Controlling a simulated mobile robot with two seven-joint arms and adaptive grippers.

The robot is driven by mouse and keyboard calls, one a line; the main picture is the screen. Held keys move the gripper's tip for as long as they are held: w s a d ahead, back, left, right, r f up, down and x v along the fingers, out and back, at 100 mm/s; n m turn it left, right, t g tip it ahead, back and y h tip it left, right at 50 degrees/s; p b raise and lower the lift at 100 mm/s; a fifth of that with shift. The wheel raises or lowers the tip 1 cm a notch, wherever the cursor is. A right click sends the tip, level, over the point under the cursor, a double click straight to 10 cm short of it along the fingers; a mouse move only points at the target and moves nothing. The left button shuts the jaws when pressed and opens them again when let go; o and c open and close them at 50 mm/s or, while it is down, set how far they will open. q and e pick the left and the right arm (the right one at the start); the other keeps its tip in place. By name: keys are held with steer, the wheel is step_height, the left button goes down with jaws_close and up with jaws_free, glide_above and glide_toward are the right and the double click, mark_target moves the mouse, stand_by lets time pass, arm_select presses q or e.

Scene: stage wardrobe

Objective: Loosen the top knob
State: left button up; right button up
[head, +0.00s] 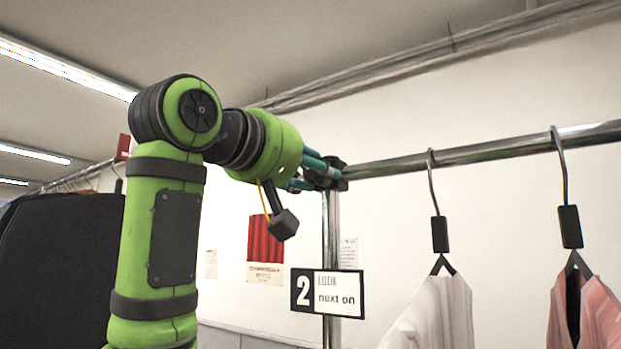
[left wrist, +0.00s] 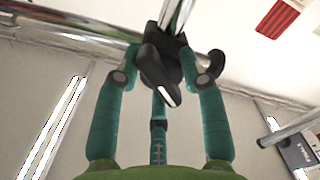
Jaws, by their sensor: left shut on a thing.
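The top knob (left wrist: 160,70) is a black, winged piece at the joint where the chrome rail (head: 470,152) meets the upright post (head: 331,235). My left gripper (head: 318,172) is at this joint, its teal fingers reaching it from the left. In the left wrist view, the fingers of the left gripper (left wrist: 163,78) stand on both sides of the knob and are shut on it. In the head view, the fingers partly hide the knob and the dark clamp (head: 338,174). My right gripper is in neither view.
A white garment (head: 440,315) and a pink one (head: 590,315) hang from the rail on the right. A "2 LOOK next on" sign (head: 328,293) is on the post below the joint. A dark garment (head: 58,270) hangs at the left. A red poster (head: 265,245) is on the wall.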

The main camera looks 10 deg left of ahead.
arm_select(q)
steer(key=n, duration=0.1)
steer(key=n+b, duration=0.1)
steer(key=n, duration=0.2)
steer(key=shift+w+d+f+n, duration=0.1)
steer(key=shift+d+f+n, duration=0.1)
steer(key=shift+f+n, duration=0.1)
steer(key=n+b, duration=0.1)
steer(key=n, duration=0.3)
steer(key=shift+r, duration=0.1)
steer(key=shift+a, duration=0.1)
steer(key=o, duration=1.1)
steer(key=shift+d+r, duration=0.15)
steer(key=shift+d, duration=0.05)
steer(key=shift+w, duration=0.1)
steer(key=shift+a+n, duration=0.1)
steer(key=shift+n, duration=0.2)
